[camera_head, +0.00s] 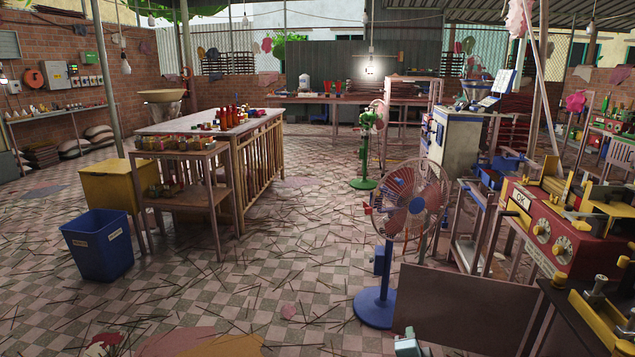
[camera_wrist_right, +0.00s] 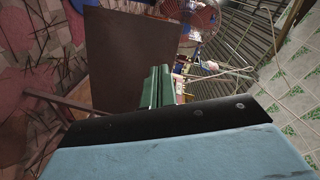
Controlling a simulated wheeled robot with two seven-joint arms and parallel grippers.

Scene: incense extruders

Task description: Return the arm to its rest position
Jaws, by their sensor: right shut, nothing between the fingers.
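My right gripper (camera_head: 408,343) shows at the bottom edge of the head view, low in front of a brown panel. In the right wrist view its green fingers (camera_wrist_right: 157,86) are together, with nothing between them. Most of the right arm is out of the head view. My left gripper is in neither view.
The brown panel (camera_head: 462,307) stands close behind the right gripper. A blue-based standing fan (camera_head: 376,300) is just left of it. Red machines (camera_head: 545,228) on stands crowd the right side. A blue bin (camera_head: 98,245) stands at left. The tiled floor between is open, strewn with thin sticks.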

